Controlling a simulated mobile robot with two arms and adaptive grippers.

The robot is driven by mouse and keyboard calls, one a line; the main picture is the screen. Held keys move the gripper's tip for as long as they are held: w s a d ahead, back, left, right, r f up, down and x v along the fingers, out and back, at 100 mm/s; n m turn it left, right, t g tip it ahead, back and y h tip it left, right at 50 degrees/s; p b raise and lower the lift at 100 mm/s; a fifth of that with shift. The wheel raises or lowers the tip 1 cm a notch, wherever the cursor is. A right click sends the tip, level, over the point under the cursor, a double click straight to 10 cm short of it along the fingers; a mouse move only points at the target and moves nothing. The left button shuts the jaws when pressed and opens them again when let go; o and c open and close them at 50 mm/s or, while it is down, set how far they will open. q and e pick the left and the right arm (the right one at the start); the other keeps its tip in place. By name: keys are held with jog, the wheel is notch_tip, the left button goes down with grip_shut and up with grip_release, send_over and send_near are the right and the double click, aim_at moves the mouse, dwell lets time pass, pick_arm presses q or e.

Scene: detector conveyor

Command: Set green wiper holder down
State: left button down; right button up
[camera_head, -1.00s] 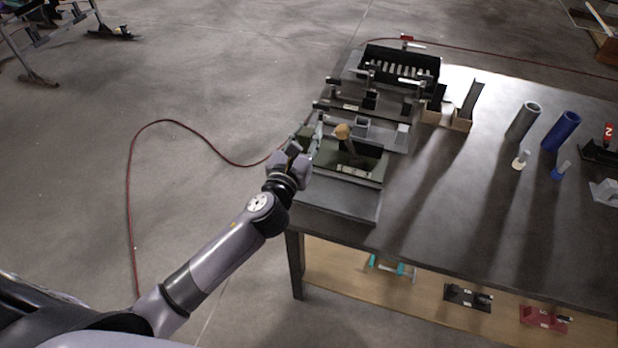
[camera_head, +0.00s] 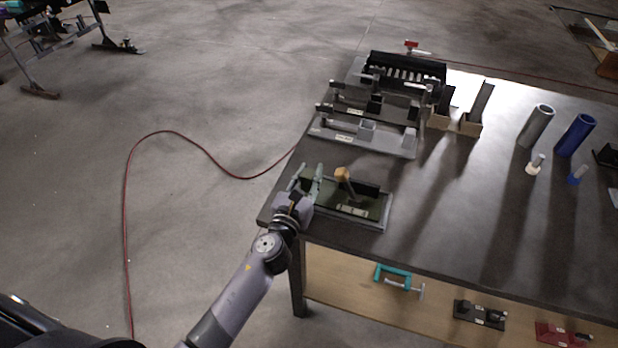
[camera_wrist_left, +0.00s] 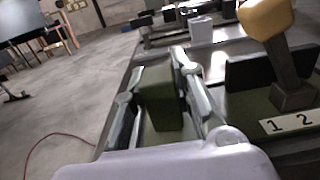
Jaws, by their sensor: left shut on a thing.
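The green wiper holder (camera_head: 331,205) is a dark green tray near the table's front left corner. In the left wrist view, the block (camera_wrist_left: 160,100) sits between the two fingers, and the wooden handle (camera_wrist_left: 266,18) shows at upper right. The holder is at or just above the tabletop; I cannot tell whether it touches. My right gripper is not in view.
A grey fixture (camera_head: 330,131) and other fixtures stand behind the holder. Small wooden stands (camera_head: 470,125), a grey tube (camera_head: 536,127) and a blue tube (camera_head: 574,136) stand to the right. A teal clamp (camera_head: 393,276) lies on the lower shelf. The tabletop right of the holder is clear.

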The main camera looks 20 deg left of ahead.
pick_arm(q)
jog(key=shift+r, duration=0.1)
jog(key=shift+f, duration=0.2)
jog(key=c, duration=1.3)
grip_release()
jog(key=shift+c, duration=0.2)
jog(key=shift+r, duration=0.2)
jog(key=s+b, duration=0.1)
jog(key=s, duration=0.4)
jog(key=s+b, duration=0.1)
jog(key=s, duration=0.4)
jog(key=shift+s+a+f, duration=0.15)
jog(key=shift+s+a, duration=0.05)
jog(key=shift+s, duration=0.9)
